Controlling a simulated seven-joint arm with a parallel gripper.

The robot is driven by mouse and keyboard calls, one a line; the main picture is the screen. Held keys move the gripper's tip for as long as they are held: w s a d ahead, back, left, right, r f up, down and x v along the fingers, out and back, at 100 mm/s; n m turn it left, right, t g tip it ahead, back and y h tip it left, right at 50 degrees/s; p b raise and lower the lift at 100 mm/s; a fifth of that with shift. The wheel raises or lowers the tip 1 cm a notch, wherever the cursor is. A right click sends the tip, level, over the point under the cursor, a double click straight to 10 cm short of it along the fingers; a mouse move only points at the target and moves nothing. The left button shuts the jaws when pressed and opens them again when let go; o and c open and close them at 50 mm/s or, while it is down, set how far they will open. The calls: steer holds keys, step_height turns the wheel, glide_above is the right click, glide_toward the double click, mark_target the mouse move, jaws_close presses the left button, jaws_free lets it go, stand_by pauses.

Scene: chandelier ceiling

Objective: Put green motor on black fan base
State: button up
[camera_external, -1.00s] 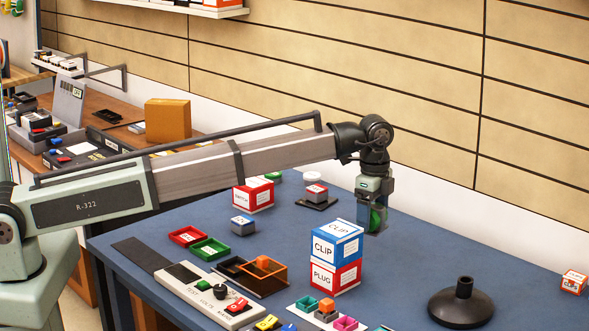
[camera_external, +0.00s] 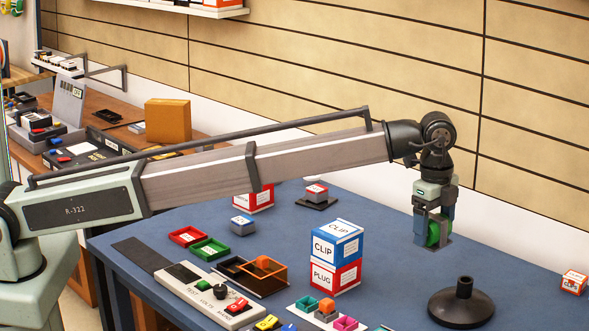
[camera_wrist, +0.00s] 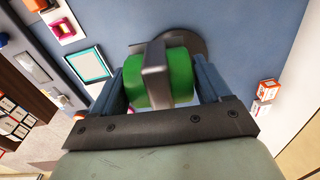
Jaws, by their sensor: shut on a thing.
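My gripper (camera_external: 433,233) is shut on the green motor (camera_external: 432,232), which it holds in the air above the blue table. In the wrist view the green motor (camera_wrist: 179,78) sits between the two fingers, with a dark grey bar across its middle. The black fan base (camera_external: 462,302) stands upright on the table at the front right, below and a little to the right of my gripper. It has a round foot and a short neck. In the wrist view its dark foot (camera_wrist: 196,41) shows behind the motor, and its neck is hidden.
A blue CLIP box (camera_external: 337,240) rests on a red PLUG box (camera_external: 335,277), left of the fan base. A small orange-red box (camera_external: 574,282) stands at the right edge. Several small trays and a grey switch panel (camera_external: 205,295) lie at the front left. The table around the fan base is clear.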

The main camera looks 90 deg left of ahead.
mark_target(466, 280)
steer(key=shift+w+d+r, duration=1.4)
steer(key=shift+w+d, duration=0.6)
steer(key=shift+w, duration=1.8)
steer(key=shift+n, duration=0.4)
steer(key=shift+f, duration=4.7)
steer(key=shift+f, duration=0.1)
steer(key=o, duration=1.5)
steer(key=shift+c, duration=0.2)
step_height(466, 280, up, 12)
